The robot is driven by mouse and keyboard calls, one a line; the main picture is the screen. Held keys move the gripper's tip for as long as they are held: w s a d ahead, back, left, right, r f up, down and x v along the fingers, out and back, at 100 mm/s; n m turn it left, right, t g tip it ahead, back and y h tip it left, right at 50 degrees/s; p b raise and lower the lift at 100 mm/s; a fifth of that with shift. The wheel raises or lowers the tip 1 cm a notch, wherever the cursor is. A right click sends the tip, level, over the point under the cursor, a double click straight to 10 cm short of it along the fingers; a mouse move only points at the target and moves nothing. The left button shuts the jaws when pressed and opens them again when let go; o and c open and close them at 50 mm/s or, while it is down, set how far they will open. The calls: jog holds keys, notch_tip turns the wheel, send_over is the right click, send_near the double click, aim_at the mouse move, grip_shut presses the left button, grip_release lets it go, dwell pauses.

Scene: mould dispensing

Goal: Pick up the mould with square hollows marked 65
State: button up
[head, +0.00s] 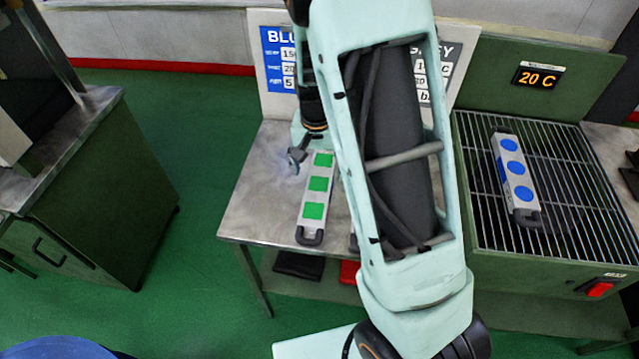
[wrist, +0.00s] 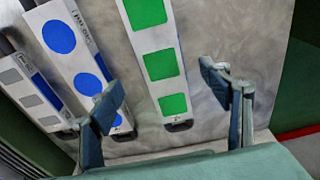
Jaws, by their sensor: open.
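A pale mould with green square hollows (head: 318,184) lies on the metal table, its dark handle toward the front. In the wrist view this green mould (wrist: 158,45) shows between my open fingers, which appear apart from it. My gripper (head: 297,157) is at its left in the head view and empty; it also shows in the wrist view (wrist: 163,92). A mould with grey square hollows (wrist: 30,88) lies at the far left of the wrist view; my arm hides it in the head view. No 65 marking is legible on either square mould.
A mould with blue round hollows (wrist: 77,57) lies between the square ones. Another blue round mould (head: 516,180) rests on the wire rack (head: 570,200) at right. A sign board (head: 275,107) stands behind the table (head: 255,205).

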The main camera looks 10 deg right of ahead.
aim_at(319, 184)
jog(key=shift+w+d+f, duration=0.1)
jog(key=shift+w+f, duration=0.1)
jog(key=shift+f, duration=1)
jog(key=shift+w+f, duration=0.2)
jog(key=shift+f, duration=1)
jog(key=shift+w+d+f, duration=0.1)
jog(key=shift+w+f, duration=0.1)
jog(key=shift+f, duration=1)
jog(key=shift+c, duration=0.6)
jog(key=c, duration=1.8)
jog(key=shift+r, duration=0.1)
grip_shut()
